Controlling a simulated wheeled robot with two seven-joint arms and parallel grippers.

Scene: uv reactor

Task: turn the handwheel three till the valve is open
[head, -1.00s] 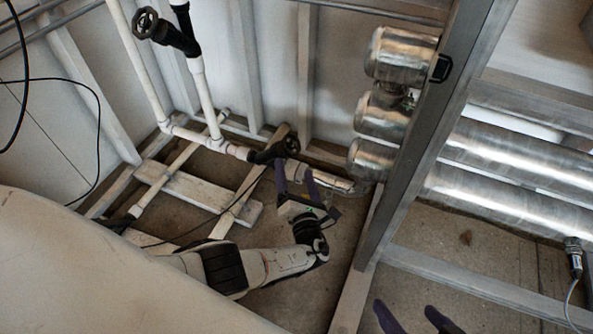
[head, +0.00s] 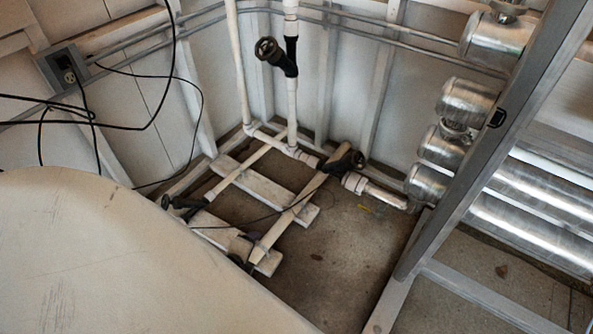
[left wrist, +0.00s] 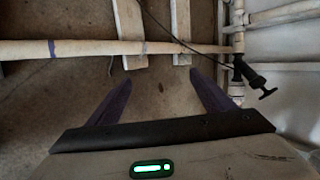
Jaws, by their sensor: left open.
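Several black handwheel valves sit on white pipes in the head view. One handwheel (head: 266,49) is high on a vertical pipe, one (head: 356,159) is low by the back wall, and one (head: 167,202) is low at the left. No label shows, so I cannot tell which is handwheel three. In the left wrist view, my left gripper (left wrist: 160,77) is open and empty, its purple fingers spread over the floor. A black handwheel valve (left wrist: 266,92) lies to the right of the fingers, apart from them. My right gripper is in no view.
Wooden boards (head: 262,190) and low pipes cover part of the floor. A metal frame post (head: 480,150) and shiny steel cylinders (head: 470,100) stand at the right. Black cables (head: 100,125) hang at the left. Bare floor (head: 350,250) lies at the middle right.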

